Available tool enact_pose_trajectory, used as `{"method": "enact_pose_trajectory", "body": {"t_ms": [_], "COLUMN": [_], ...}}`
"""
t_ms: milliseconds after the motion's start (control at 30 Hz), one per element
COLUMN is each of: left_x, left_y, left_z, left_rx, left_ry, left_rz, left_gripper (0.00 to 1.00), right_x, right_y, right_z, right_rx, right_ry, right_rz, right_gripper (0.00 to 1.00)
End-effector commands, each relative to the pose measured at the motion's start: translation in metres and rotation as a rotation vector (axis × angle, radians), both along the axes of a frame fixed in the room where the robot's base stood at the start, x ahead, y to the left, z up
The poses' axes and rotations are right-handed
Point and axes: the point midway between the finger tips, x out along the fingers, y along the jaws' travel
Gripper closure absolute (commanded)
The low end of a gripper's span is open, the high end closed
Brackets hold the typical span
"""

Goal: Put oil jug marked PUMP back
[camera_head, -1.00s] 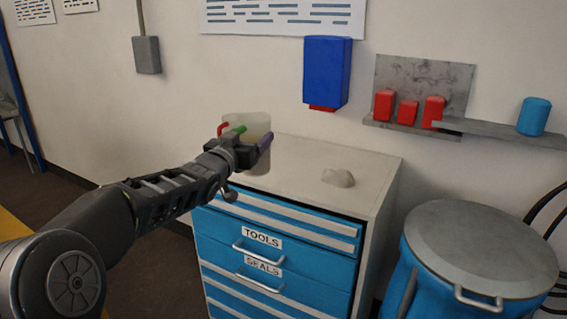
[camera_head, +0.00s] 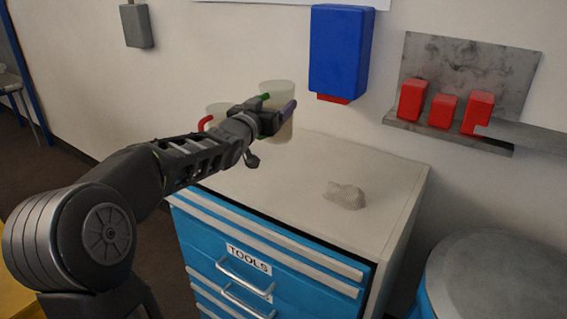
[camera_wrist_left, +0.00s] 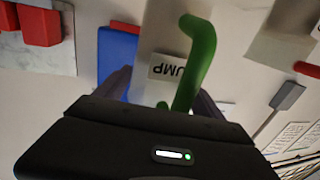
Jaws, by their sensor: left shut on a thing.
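The pale translucent oil jug (camera_head: 277,88) has a green handle (camera_wrist_left: 196,60). Its label (camera_wrist_left: 168,68) reads PUMP, upside down, in the left wrist view. My left gripper (camera_head: 268,118) is shut on this jug at the handle side, at the back of the cabinet top. A second pale jug with a red handle (camera_head: 205,123) is left of the held one. My right gripper is not in view.
The blue drawer cabinet's top (camera_head: 290,190) is mostly bare, with a crumpled grey rag (camera_head: 344,195) on it. A blue wall box (camera_head: 338,50) hangs above. Red containers (camera_head: 443,110) stand on a wall shelf at right. A lidded drum (camera_head: 490,275) is at lower right.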

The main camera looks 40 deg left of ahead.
Motion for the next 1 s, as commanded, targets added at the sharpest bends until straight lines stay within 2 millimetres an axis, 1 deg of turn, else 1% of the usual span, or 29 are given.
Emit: {"method": "enact_pose_trajectory", "body": {"t_ms": [33,267,367,500,633,700,1000], "left_x": [0.0,0.0,0.0,0.0,0.0,0.0,0.0], "left_y": [0.0,0.0,0.0,0.0,0.0,0.0,0.0], "left_z": [0.002,0.001,-0.007,-0.029,-0.045,-0.049,-0.05], "left_rx": [0.001,0.001,-0.002,-0.002,-0.001,0.001,0.001], "left_ry": [-0.005,-0.004,-0.002,0.0,-0.002,-0.003,-0.004], "left_rz": [0.0,-0.001,-0.001,0.0,0.0,0.0,0.0], "left_gripper": [0.7,0.7,0.7,0.7,0.7,0.7,0.7], "right_x": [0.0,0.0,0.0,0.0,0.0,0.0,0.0], "right_y": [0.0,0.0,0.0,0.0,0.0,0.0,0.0], "right_z": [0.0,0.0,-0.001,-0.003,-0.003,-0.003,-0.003], "right_rx": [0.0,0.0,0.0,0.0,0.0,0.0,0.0], "right_ry": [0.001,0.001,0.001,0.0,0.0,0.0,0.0], "right_rz": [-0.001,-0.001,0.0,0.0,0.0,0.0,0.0], "right_gripper": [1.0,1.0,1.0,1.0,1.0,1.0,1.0]}}
